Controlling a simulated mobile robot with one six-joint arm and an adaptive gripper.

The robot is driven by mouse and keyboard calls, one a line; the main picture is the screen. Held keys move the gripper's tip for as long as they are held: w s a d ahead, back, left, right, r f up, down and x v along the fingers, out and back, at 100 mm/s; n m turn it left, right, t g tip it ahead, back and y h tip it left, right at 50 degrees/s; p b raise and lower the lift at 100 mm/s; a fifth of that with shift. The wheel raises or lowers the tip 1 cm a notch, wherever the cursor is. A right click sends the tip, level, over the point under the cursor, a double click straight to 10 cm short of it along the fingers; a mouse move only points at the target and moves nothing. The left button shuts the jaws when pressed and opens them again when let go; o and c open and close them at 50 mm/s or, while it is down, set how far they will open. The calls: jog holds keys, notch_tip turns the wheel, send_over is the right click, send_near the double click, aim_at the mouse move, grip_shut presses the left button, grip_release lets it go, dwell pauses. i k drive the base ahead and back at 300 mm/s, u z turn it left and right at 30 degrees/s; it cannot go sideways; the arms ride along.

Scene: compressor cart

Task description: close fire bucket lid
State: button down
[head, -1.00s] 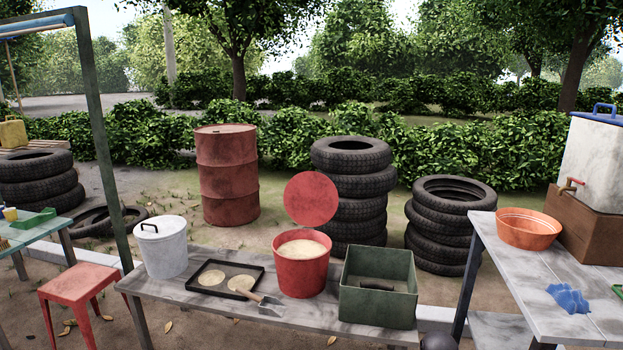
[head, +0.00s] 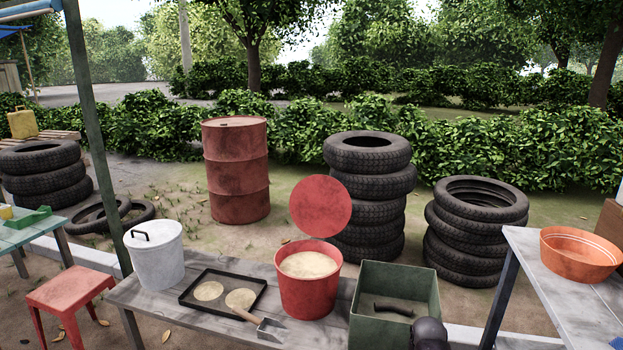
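The red fire bucket (head: 308,288) stands on the grey bench, filled nearly to the rim with pale sand (head: 308,264). Its round red lid (head: 320,206) stands upright above the far rim, so the bucket is open. The lid's face is toward me, and its lower edge is close to the back of the rim. A dark rounded shape at the bottom right, in front of the green box, looks like part of my arm. My gripper's fingers are not in view.
On the bench (head: 150,296), a white lidded bin (head: 156,262) and a black tray (head: 192,300) with a trowel (head: 262,325) are left of the bucket. A green open box (head: 368,333) is close on its right. Stacked tires (head: 370,190) stand behind. An orange basin (head: 578,262) is on the right table.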

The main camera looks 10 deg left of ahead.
aim_at(321, 206)
jog(key=u, duration=0.5)
jog(key=i, duration=1.05)
jog(key=u, duration=0.35)
